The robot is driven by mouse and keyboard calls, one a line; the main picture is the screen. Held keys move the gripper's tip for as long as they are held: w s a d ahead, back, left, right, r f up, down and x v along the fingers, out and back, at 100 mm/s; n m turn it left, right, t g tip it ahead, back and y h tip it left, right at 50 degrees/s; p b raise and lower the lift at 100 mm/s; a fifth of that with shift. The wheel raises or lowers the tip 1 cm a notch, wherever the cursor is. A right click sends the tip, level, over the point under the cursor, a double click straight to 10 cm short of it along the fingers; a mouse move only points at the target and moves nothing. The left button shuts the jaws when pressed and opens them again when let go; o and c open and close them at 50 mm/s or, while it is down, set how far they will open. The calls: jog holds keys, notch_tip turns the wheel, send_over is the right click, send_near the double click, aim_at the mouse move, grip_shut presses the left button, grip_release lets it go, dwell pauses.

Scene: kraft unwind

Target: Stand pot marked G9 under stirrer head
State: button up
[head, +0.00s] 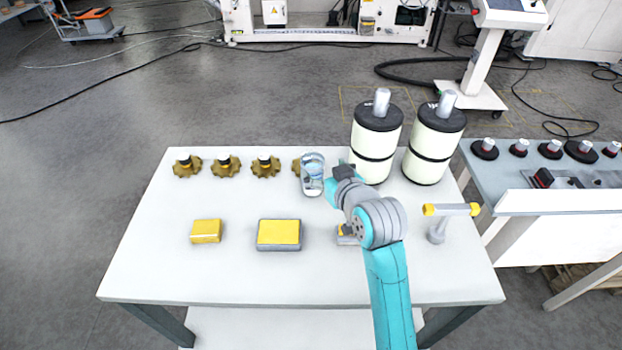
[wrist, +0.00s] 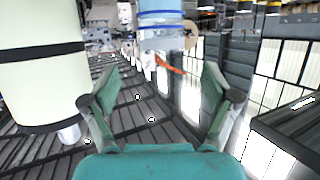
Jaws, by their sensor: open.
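I can read no G9 mark in either view, and I cannot tell which object is the pot or the stirrer head. A clear vessel with blue in it (head: 312,178) stands upright near the back of the white table. My gripper (head: 331,187) is just right of it, its fingers largely hidden by my arm. In the wrist view my gripper (wrist: 158,85) is open, with nothing between its fingers. A clear and blue cylinder (wrist: 161,22), seemingly the same vessel, shows beyond the fingertips. Two cream canisters with black bands (head: 375,145) (head: 434,145) stand at the back right.
Several brass toothed knobs (head: 226,167) line the back left; one is partly behind the vessel. Yellow blocks (head: 206,231) (head: 279,234) lie in front. A grey post with a yellow-ended crossbar (head: 438,228) stands at right. The front left of the table (head: 165,280) is clear.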

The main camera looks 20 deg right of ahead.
aim_at(309, 157)
jog(key=shift+x, duration=3.7)
jog(key=shift+f, duration=0.1)
grip_shut()
